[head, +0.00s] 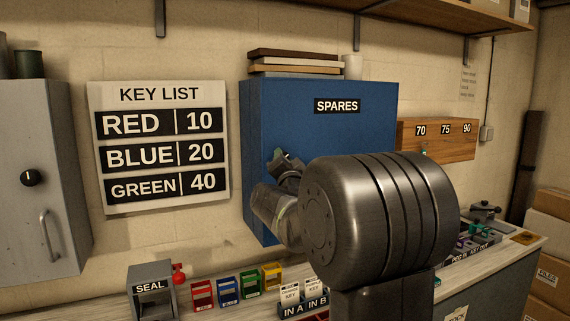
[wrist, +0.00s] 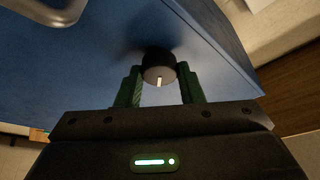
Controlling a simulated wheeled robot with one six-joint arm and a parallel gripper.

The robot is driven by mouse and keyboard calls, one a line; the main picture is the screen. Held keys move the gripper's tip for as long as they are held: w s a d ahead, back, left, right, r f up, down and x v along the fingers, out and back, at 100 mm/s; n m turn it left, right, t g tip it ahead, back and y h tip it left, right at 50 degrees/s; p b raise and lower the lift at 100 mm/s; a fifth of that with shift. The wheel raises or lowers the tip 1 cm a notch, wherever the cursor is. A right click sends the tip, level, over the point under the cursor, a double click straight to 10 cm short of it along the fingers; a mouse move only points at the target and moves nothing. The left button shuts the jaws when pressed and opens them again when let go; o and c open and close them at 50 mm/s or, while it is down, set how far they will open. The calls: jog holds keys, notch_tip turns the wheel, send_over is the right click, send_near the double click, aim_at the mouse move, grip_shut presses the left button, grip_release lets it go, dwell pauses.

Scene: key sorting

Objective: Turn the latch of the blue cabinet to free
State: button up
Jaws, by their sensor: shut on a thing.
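The blue cabinet (head: 315,130), labelled SPARES, hangs on the wall in the middle of the head view. Its blue door also fills much of the wrist view (wrist: 75,75). The latch is a round dark knob (wrist: 158,66) with a white mark that points toward the bottom of the wrist picture. My gripper (wrist: 158,88) has its green fingers on either side of the knob and is shut on it. In the head view my gripper (head: 284,160) is at the cabinet's front, and my arm hides the latch and the cabinet's lower right.
A grey cabinet (head: 35,180) with a knob and handle is at the left. A KEY LIST sign (head: 158,145) hangs beside it. The bench below holds a SEAL box (head: 151,290), several coloured holders and key trays. A wooden rack (head: 450,142) is at right.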

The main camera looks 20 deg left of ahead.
jog(key=shift+r+m+g+h+p, duration=0.15)
jog(key=shift+m+h+p, duration=0.65)
jog(key=shift+m+p, duration=1.1)
jog(key=shift+r+m+g+h+p, duration=0.1)
jog(key=shift+m+g+h+p, duration=0.15)
jog(key=shift+m+h+p, duration=1.1)
jog(key=shift+f+m+y, duration=0.1)
jog(key=shift+m+y, duration=0.35)
jog(key=shift+m, duration=0.6)
jog(key=o, duration=1)
jog(key=shift+s, duration=0.1)
